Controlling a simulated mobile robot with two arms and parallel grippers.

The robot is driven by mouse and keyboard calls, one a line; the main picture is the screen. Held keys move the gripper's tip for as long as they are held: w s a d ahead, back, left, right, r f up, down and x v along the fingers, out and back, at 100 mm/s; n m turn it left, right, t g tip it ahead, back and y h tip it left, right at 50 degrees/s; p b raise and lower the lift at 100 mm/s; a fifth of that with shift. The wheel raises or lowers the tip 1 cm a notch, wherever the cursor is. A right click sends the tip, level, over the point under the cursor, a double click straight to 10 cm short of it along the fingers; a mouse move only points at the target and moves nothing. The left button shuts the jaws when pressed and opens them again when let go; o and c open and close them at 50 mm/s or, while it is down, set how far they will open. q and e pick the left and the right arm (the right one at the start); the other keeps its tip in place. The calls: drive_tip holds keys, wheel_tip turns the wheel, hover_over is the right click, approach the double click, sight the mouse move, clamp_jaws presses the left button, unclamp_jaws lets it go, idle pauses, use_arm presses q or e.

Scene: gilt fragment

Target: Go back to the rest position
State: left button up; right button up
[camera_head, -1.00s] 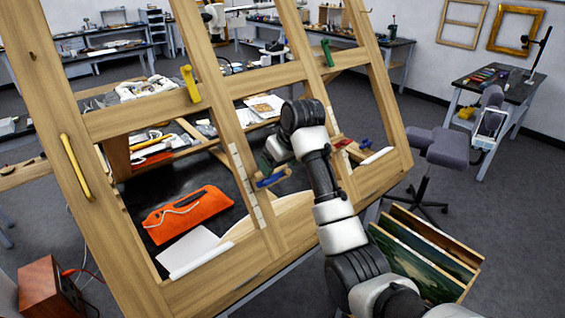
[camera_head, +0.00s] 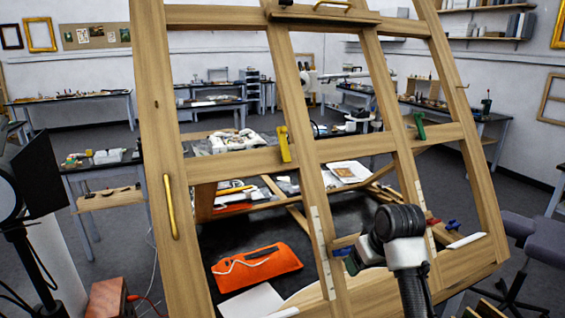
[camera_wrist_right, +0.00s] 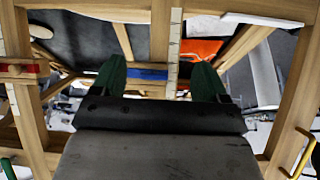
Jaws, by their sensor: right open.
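My right arm comes up from the bottom right of the head view, in front of the large wooden frame (camera_head: 225,163). My right gripper (camera_head: 354,262) is mostly hidden behind its own wrist there; a dark green finger shows. In the right wrist view, its two green fingers (camera_wrist_right: 160,78) are spread apart with nothing held. A blue clamp piece (camera_wrist_right: 147,73) on the frame's bar appears between them; I cannot tell whether they touch it. My left gripper is in neither current view.
An orange pouch (camera_head: 255,267) lies on the dark surface behind the frame. A yellow clamp (camera_head: 283,144) and a green clamp (camera_head: 420,125) sit on the crossbar. A black lamp (camera_head: 38,170) stands at left, a grey chair (camera_head: 545,240) at right. Open floor lies behind.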

drive_tip(key=s+f+h, duration=0.1)
drive_tip(key=s+f, duration=1.4)
drive_tip(key=s, duration=0.1)
drive_tip(key=s+a+f+m+g, duration=0.1)
drive_tip(key=s+f, duration=0.1)
drive_tip(key=s, duration=1.8)
wheel_tip(320, 180, down, 34)
drive_tip(key=s+f+g+b, duration=0.1)
drive_tip(key=s+b, duration=0.1)
drive_tip(key=b, duration=0.4)
drive_tip(key=s+d+f+g+b, duration=0.1)
drive_tip(key=s+f+b, duration=0.3)
drive_tip(key=s+f, duration=1.1)
wheel_tip(320, 180, down, 3)
drive_tip(key=shift+d+f+g+b, duration=0.1)
drive_tip(key=shift+d+g+b, duration=0.25)
drive_tip(key=shift+d, duration=0.5)
drive_tip(key=shift+s, duration=0.1)
